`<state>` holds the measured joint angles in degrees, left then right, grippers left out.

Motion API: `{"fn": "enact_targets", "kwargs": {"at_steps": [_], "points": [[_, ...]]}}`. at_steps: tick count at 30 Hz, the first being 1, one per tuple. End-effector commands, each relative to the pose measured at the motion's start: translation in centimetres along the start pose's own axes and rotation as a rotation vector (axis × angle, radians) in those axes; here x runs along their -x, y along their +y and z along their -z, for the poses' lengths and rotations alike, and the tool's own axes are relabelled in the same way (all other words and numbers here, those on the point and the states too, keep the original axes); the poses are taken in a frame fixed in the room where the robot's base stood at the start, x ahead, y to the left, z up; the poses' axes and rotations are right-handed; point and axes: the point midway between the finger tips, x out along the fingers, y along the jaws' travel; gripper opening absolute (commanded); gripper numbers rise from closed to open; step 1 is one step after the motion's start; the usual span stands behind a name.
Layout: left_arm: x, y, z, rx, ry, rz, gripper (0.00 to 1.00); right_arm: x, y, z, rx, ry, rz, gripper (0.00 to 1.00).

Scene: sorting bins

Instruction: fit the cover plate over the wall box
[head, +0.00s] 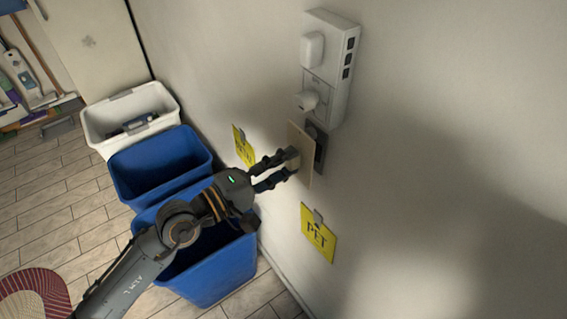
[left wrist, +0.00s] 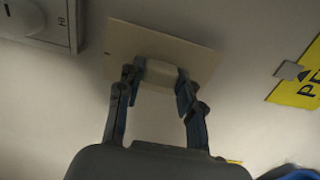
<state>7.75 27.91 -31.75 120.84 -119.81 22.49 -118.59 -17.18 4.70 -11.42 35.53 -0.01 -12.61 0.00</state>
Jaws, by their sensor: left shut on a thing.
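A flat beige cover plate (head: 300,148) is upright near the wall in the head view. My left gripper (head: 293,162) is shut on the block on the plate's near face. The plate also shows in the left wrist view (left wrist: 134,43), with the fingers of my left gripper (left wrist: 160,80) on both sides of its pale block. A dark wall box (head: 320,150) is on the wall just behind and to the right of the plate. The plate hides part of it; in the left wrist view the box is hidden. I cannot tell whether plate and box touch. My right gripper is not in view.
A white multi-socket unit (head: 343,75) with plugged-in items sits on the wall just above the box. Yellow signs hang on the wall, one reading PET (head: 318,236), another (head: 243,147) left of the plate. Blue bins (head: 160,165) and a white bin (head: 95,128) stand below.

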Motion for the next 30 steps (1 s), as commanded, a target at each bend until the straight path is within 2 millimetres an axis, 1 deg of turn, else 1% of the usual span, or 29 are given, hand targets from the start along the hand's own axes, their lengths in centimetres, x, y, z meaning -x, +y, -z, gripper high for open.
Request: {"fn": "enact_targets", "kwargs": {"at_steps": [11, 22, 30], "points": [[-0.1, 0.0, 0.0, -0.001, 0.000, -0.001, 0.06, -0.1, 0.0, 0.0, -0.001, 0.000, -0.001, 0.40], [-1.4, 0.1, 0.0, -0.001, 0.000, -0.002, 0.06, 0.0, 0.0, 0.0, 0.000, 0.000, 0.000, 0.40], [-1.5, 0.0, 0.0, -0.001, 0.000, -0.001, 0.06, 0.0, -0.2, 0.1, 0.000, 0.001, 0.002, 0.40]]}}
